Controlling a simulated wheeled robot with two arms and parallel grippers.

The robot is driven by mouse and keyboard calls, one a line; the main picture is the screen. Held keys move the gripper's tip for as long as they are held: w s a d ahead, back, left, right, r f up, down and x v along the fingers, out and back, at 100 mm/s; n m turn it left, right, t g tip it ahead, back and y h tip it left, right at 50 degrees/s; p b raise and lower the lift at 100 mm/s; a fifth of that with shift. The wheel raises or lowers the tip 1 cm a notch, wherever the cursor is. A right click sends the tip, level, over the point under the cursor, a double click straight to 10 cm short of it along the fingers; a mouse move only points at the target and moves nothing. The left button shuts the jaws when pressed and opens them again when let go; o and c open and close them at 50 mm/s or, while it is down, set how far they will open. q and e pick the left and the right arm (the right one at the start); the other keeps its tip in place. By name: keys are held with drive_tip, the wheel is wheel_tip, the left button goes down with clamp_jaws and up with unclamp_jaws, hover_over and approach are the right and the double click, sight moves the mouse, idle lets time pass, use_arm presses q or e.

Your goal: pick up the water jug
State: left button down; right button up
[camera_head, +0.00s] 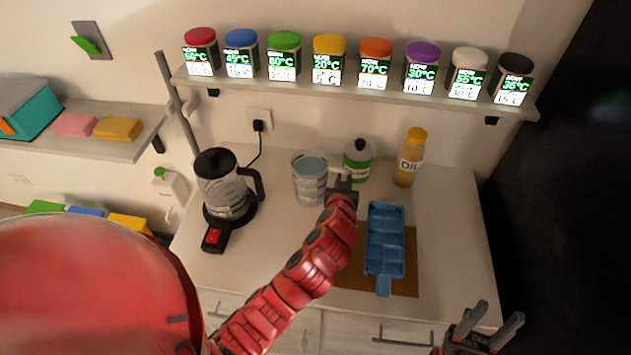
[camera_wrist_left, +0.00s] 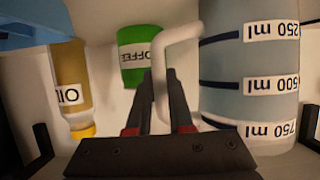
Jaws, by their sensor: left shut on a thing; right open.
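The water jug (camera_head: 310,182) is a clear measuring jug with water in it, standing on the counter near the back wall. In the left wrist view the jug (camera_wrist_left: 249,95) shows ml marks at the right, with its white handle (camera_wrist_left: 183,40) at the fingers. My left gripper (camera_head: 343,184) is shut on the jug's handle, to the right of the jug's body; its fingers also show in the left wrist view (camera_wrist_left: 162,95). My right gripper (camera_head: 494,322) is open and empty at the lower right, in front of the counter.
A green-labelled coffee jar (camera_head: 357,163) and an oil bottle (camera_head: 408,160) stand to the right. A blue ice tray (camera_head: 385,242) lies on a brown board (camera_head: 408,285).

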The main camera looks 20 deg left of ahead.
use_arm(q)
drive_tip(key=shift+r, duration=0.2)
drive_tip(key=shift+w+r+b, duration=0.1)
drive_tip(key=shift+r+b, duration=0.8)
drive_tip(key=shift+r, duration=0.6)
drive_tip(key=shift+s+d+r+b, duration=0.1)
drive_tip(key=shift+s+d+b, duration=0.35)
drive_tip(key=shift+s, duration=0.35)
drive_tip(key=p, duration=0.6)
approach(346, 175)
drive_tip(key=s+d, duration=0.4)
drive_tip(key=shift+s+d+f+m, duration=0.15)
drive_tip(key=shift+s+f+m, duration=0.15)
drive_tip(key=shift+f, duration=0.05)
drive_tip(key=shift+w, duration=0.15)
